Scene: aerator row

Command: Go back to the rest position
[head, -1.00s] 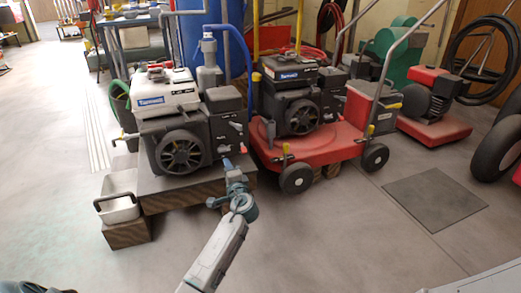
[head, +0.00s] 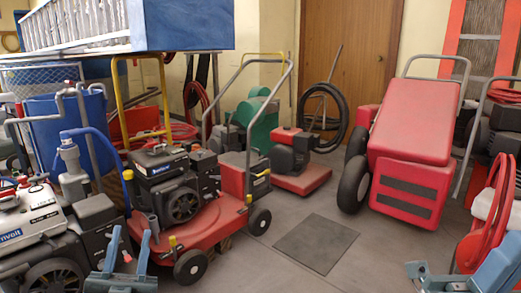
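My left gripper (head: 128,244) is at the lower left of the head view. Its two blue-grey fingers point up with a clear gap between them, and I see nothing held. It appears in front of the gap between the black and white engine (head: 30,225) at the left edge and the red machine (head: 205,215). My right gripper (head: 417,275) shows at the lower right, pointing left, with its blue-grey arm behind it. Its fingers are small and seen side-on, so their opening is unclear.
A large red wheeled machine (head: 412,150) stands at right, with a red hose (head: 488,225) near my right arm. A smaller red machine with a green housing (head: 255,122) is behind. A dark floor plate (head: 316,243) lies on clear floor in the middle.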

